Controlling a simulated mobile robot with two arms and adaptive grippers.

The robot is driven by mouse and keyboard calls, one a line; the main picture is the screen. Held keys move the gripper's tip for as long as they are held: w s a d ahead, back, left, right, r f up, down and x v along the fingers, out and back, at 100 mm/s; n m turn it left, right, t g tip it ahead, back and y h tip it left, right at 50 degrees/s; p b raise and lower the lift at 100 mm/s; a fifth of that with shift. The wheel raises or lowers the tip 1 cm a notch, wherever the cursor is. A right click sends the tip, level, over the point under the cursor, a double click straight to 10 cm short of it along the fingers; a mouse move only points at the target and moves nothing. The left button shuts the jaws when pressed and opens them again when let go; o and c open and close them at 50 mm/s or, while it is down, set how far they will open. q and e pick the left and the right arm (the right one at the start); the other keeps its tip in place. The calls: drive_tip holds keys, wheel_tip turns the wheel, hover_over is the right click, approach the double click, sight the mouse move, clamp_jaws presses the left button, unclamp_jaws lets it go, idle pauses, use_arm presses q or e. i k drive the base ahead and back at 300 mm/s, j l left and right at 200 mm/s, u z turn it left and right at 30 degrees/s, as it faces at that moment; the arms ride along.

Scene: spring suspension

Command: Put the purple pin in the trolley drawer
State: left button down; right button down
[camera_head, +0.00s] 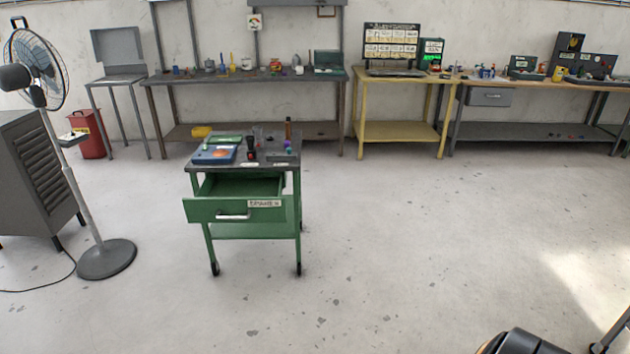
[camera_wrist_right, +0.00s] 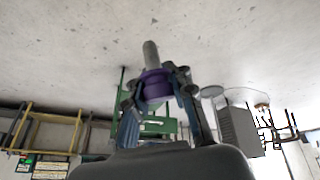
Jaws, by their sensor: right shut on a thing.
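The purple pin (camera_wrist_right: 156,87) shows in the right wrist view, with a purple collar and a grey shaft sticking out past the fingertips. My right gripper (camera_wrist_right: 158,97) is shut on its purple part. The green trolley (camera_head: 297,218) stands on the floor left of centre in the head view. Its drawer (camera_head: 210,209) is pulled out toward me, with a handle and a label on its front. The drawer's inside looks empty from here, though its bottom is partly hidden. The trolley also shows behind the pin in the right wrist view (camera_wrist_right: 168,127). My left gripper is in neither view.
The trolley top (camera_head: 272,164) carries a blue tray (camera_head: 215,154) and several small items. A fan (camera_head: 105,258) and a grey cabinet (camera_head: 38,180) stand at the left. Workbenches (camera_head: 160,84) line the back wall. The floor before and right of the trolley is clear.

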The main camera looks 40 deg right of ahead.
sight(241, 192)
drive_tip(key=i+l+z, duration=0.15)
drive_tip(key=i+z, duration=0.25)
drive_tip(key=i, duration=0.6)
drive_tip(key=i+j+z, duration=0.1)
drive_tip(key=i+z, duration=0.3)
drive_tip(key=i, duration=0.55)
drive_tip(key=i+j, duration=0.1)
drive_tip(key=i, duration=0.45)
drive_tip(key=i+j, duration=0.15)
drive_tip(key=i, duration=0.4)
